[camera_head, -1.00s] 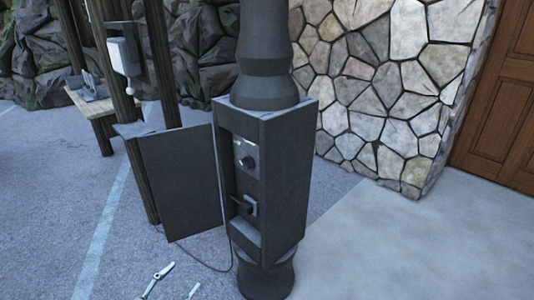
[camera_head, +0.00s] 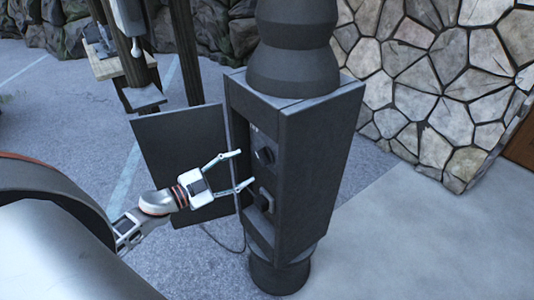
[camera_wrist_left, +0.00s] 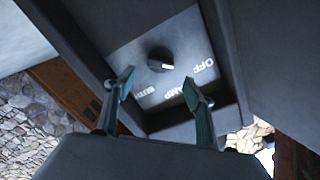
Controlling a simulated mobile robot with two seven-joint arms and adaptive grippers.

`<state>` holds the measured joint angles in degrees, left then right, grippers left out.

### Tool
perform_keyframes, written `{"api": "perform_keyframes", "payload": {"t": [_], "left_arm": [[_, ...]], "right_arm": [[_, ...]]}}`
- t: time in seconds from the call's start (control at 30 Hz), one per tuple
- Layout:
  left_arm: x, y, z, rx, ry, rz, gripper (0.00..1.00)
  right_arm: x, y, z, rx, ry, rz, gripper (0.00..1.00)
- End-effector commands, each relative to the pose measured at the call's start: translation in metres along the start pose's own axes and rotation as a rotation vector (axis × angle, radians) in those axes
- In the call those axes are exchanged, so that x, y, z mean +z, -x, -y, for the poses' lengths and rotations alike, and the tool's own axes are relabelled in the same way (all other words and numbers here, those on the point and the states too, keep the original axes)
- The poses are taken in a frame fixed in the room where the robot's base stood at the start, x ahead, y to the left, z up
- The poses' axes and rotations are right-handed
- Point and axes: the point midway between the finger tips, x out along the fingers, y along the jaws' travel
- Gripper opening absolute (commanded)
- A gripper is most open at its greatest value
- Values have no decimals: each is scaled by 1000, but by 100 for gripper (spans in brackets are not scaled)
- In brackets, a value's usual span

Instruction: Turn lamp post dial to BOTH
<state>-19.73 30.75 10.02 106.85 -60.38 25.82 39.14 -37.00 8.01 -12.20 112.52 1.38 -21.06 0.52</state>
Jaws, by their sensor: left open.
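The lamp post (camera_head: 318,150) is dark grey, with an open recess in its boxy base. A round black dial (camera_head: 265,156) sits inside; it also shows in the left wrist view (camera_wrist_left: 160,59) on a grey plate labelled OFF, LAMP and BOTH. A white mark is on the dial's lower right side in that view; I cannot tell exactly which label it points at. My left gripper (camera_head: 245,168) is open at the recess, fingers toward the dial. In the left wrist view its fingertips (camera_wrist_left: 158,86) are spread below the dial, apparently not touching it. My right gripper is out of view.
An open door panel (camera_head: 183,150) stands left of the recess, near my left gripper. An outlet-like fitting (camera_head: 265,199) is below the dial, and a cable (camera_head: 222,238) hangs by the post. A stone wall (camera_head: 440,80) is behind; pavement at right is clear.

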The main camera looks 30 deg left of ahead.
Motion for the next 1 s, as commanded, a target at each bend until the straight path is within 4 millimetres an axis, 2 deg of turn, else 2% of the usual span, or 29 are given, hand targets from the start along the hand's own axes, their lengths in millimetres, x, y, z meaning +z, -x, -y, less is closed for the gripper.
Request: {"api": "perform_keyframes", "payload": {"t": [0.5, 0.9, 0.93, 1.0], "left_arm": [[-1, -66, 0, -2, 1, -1, 54], [0, -74, 0, -2, 0, 1, 54], [0, -74, 0, -2, 0, 1, 52], [0, -74, 0, -2, 0, 0, 33]], "right_arm": [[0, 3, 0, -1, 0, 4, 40], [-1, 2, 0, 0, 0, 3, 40], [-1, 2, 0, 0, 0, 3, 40], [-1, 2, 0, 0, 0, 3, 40]]}}
